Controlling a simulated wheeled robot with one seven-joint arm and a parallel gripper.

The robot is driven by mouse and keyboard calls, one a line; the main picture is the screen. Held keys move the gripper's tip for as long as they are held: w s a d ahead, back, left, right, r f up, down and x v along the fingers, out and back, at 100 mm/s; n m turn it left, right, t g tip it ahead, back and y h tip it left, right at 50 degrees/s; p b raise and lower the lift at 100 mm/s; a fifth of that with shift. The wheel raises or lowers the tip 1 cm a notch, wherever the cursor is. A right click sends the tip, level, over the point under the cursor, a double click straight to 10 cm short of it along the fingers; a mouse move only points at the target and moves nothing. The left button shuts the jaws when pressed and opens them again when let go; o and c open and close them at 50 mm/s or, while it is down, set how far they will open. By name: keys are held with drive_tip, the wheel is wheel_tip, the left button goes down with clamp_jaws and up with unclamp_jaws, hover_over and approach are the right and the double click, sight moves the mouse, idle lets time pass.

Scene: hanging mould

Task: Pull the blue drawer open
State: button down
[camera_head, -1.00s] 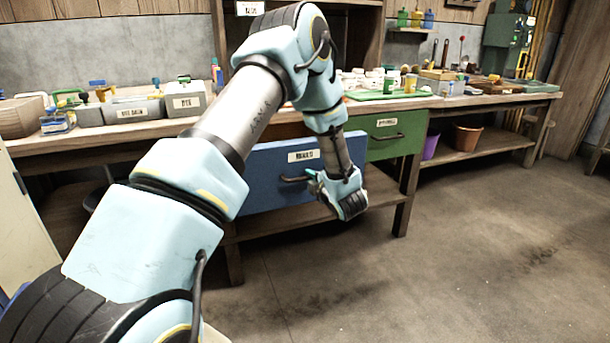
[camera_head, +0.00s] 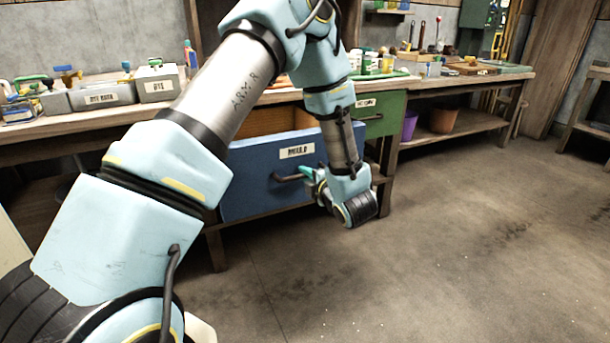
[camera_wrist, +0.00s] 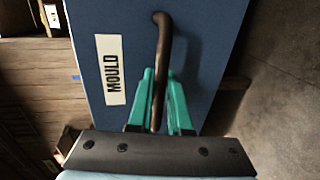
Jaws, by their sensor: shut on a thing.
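The blue drawer (camera_head: 250,185) carries a white "MOULD" label and a dark bar handle (camera_head: 290,178). It stands out from the workbench, and its wooden inside shows above the front panel. My gripper (camera_head: 308,174) is at the right part of the handle. In the wrist view the blue front (camera_wrist: 215,50) fills the middle, and the two teal fingers (camera_wrist: 160,100) stand on either side of the dark handle (camera_wrist: 162,45), shut on it. My forearm hides part of the drawer's left side in the head view.
A green drawer (camera_head: 385,115) sits to the right under the wooden workbench (camera_head: 470,83). Grey boxes (camera_head: 105,97) and jars stand on the bench top. A purple pot (camera_head: 409,125) and a brown pot (camera_head: 443,120) stand on the lower shelf. The concrete floor (camera_head: 450,250) in front is clear.

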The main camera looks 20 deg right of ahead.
drive_tip(key=c, duration=0.8)
unclamp_jaws()
drive_tip(key=shift+c, duration=0.2)
drive_tip(key=v, duration=1)
drive_tip(key=shift+s, duration=0.4)
